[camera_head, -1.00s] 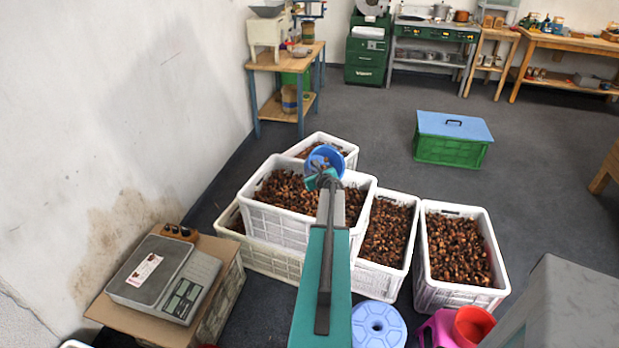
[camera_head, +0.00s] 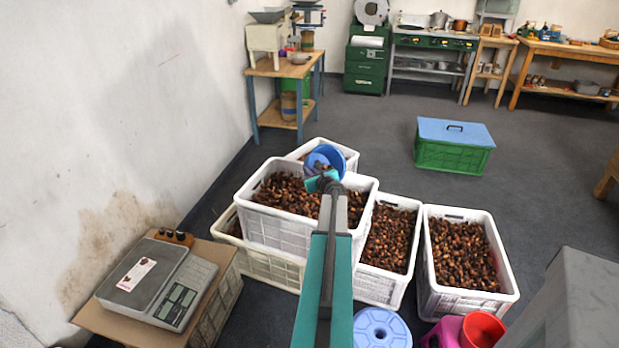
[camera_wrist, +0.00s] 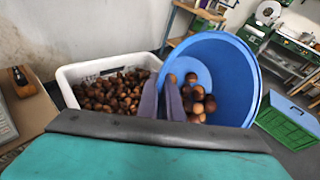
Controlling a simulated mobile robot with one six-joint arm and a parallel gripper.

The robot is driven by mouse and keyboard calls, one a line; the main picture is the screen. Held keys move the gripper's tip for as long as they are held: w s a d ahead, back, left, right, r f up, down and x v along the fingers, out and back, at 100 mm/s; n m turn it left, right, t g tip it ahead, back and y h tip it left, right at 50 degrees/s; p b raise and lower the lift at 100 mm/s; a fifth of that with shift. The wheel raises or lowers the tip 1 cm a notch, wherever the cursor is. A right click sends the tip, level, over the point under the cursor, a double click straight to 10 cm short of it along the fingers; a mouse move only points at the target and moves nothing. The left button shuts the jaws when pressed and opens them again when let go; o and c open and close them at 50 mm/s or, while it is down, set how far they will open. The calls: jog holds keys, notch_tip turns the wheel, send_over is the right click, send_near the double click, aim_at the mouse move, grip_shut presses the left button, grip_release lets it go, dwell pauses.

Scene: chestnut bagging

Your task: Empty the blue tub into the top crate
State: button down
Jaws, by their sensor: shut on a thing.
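The blue tub (camera_head: 325,158) is held by my gripper (camera_head: 324,180) above the far right part of the top crate (camera_head: 306,230). In the wrist view the gripper's two fingers (camera_wrist: 173,100) are closed on the near rim of the tub (camera_wrist: 240,75). The tub is tilted, with its mouth facing the wrist camera, and several chestnuts (camera_wrist: 200,105) lie inside at its lower side. The white top crate (camera_wrist: 66,88) is largely filled with chestnuts and rests on another crate. My arm hides part of the top crate in the head view.
White crates of chestnuts (camera_head: 428,280) stand to the right and behind. A scale (camera_head: 158,282) sits on a box at the lower left beside the wall. A green crate with a blue lid (camera_head: 455,132) stands on open floor. A blue stool (camera_head: 381,328) and a red tub (camera_head: 482,328) are near the front.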

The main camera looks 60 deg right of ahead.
jog(key=shift+s+a+f+t+h+b, duration=0.15)
jog(key=shift+t+b, duration=0.1)
jog(key=shift+b, duration=1.35)
jog(key=shift+s+d+t+h+b, duration=0.15)
jog(key=shift+t+b, duration=0.1)
jog(key=shift+b, duration=1.3)
jog(key=t+h+b, duration=0.1)
jog(key=b, duration=0.8)
jog(key=s+a+f+t+b, duration=0.1)
jog(key=b, duration=0.9)
jog(key=shift+m+h, duration=0.3)
jog(key=shift+h, duration=0.1)
jog(key=s+f+t+h+b, duration=0.1)
jog(key=b, duration=0.9)
jog(key=s+a+m+t+h+b, duration=0.1)
jog(key=t+b, duration=0.1)
jog(key=b, duration=0.9)
jog(key=shift+f+h+b, duration=0.3)
jog(key=shift+f, duration=0.05)
jog(key=t+b, duration=0.1)
jog(key=b, duration=0.2)
jog(key=shift+s+a+h, duration=0.1)
jog(key=shift+s+h, duration=0.2)
jog(key=shift+s, duration=0.05)
jog(key=shift+s+a+r+m+t+h+p, duration=0.3)
jog(key=shift+s+m+t+h, duration=0.25)
jog(key=shift+h, duration=0.45)
jog(key=shift+s, duration=0.1)
